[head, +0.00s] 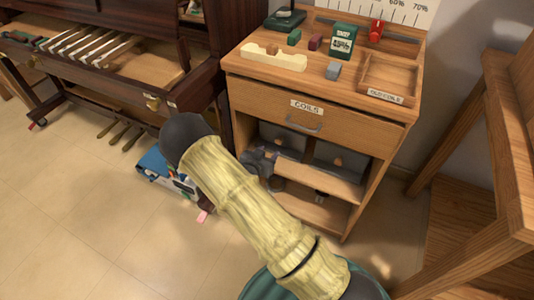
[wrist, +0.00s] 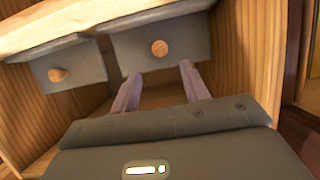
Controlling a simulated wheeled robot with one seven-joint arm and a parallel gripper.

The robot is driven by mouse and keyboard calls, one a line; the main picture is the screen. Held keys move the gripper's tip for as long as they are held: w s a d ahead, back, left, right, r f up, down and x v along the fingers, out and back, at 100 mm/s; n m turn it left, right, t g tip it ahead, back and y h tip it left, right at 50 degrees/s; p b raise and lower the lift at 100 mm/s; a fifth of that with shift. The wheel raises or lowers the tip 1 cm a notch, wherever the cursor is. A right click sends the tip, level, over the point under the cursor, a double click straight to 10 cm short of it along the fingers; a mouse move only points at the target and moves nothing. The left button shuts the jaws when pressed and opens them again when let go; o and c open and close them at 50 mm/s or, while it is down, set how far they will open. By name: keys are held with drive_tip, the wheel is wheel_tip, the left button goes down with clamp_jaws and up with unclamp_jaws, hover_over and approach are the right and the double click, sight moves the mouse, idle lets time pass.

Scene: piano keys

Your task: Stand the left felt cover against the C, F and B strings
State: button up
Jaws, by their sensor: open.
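Two dark grey panels with round wooden knobs, which look like the felt covers, stand side by side in the open compartment of the wooden cabinet. The left one (wrist: 85,62) and the right one (wrist: 190,43) show in the wrist view; in the head view the right one (head: 352,164) is partly visible. My gripper (wrist: 159,78) is open and empty, its two mauve fingers pointing at the right panel's knob, apart from it as far as I can tell. In the head view my gripper (head: 262,166) is at the cabinet's left front. The C, F and B strings cannot be made out.
The open piano (head: 190,92) stands at the left, with several pale keys (head: 85,45). A blue box (head: 160,166) lies on the floor beside the cabinet. The cabinet top (head: 300,83) holds small blocks, a tray (head: 388,78) and a green box (head: 342,40). A wooden frame stands right.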

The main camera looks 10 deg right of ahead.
sight(278, 142)
idle(0.3)
drive_tip(key=shift+b+x, duration=2.05)
drive_tip(key=shift+x, duration=2.4)
clamp_jaws()
drive_tip(key=shift+r+p, duration=1.2)
drive_tip(key=shift+r, duration=0.35)
